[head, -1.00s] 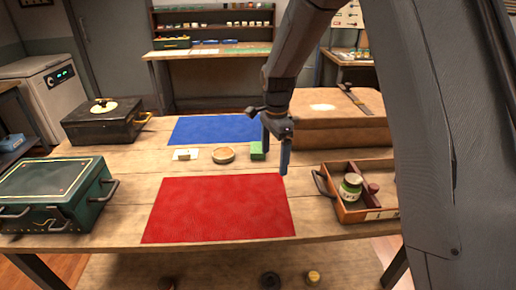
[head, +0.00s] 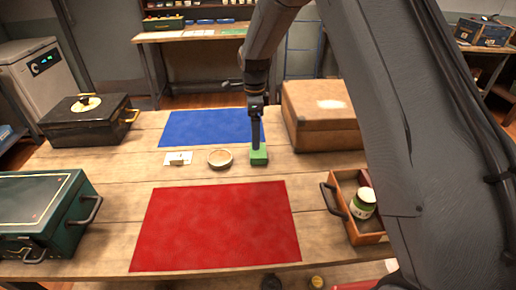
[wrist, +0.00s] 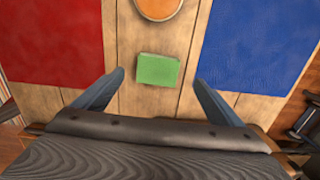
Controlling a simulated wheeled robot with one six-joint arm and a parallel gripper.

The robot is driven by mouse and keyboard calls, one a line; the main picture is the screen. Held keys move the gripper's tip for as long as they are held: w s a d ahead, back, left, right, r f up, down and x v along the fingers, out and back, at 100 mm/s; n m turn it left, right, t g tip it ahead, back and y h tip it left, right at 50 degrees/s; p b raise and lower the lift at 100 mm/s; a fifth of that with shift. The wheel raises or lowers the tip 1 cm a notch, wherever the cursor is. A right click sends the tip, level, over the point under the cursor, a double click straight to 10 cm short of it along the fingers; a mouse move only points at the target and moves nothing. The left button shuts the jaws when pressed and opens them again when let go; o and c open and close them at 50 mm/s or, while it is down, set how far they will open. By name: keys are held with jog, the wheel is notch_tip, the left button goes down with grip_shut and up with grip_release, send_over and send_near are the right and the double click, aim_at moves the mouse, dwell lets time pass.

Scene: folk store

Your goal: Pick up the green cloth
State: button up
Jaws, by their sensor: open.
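The green cloth (head: 259,157) is a small folded block on the wooden table, between the blue mat and the red mat. In the wrist view the green cloth (wrist: 158,70) lies flat ahead of my gripper (wrist: 160,92), between the lines of its two spread fingers and apart from them. In the head view my gripper (head: 256,138) points down at the cloth and overlaps its back edge in the picture. It is open and empty.
A round wooden dish (head: 220,158) and a white card with a small block (head: 178,159) sit left of the cloth. The blue mat (head: 212,127) is behind, the red mat (head: 217,225) in front. A brown case (head: 320,115) and an orange-brown tray (head: 340,205) stand to the right.

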jog(key=shift+f, duration=0.45)
jog(key=shift+s+d+f+p, duration=0.1)
jog(key=shift+d+f+p, duration=0.1)
jog(key=shift+f+p, duration=0.3)
jog(key=shift+d+f+p, duration=0.2)
jog(key=shift+f, duration=0.45)
jog(key=shift+d+f+p, duration=0.1)
jog(key=shift+f+p, duration=0.85)
jog(key=shift+f, duration=1.15)
jog(key=c, duration=1.1)
jog(key=shift+c, duration=0.2)
jog(key=shift+r, duration=0.1)
notch_tip(320, 180, up, 10)
jog(key=b, duration=0.3)
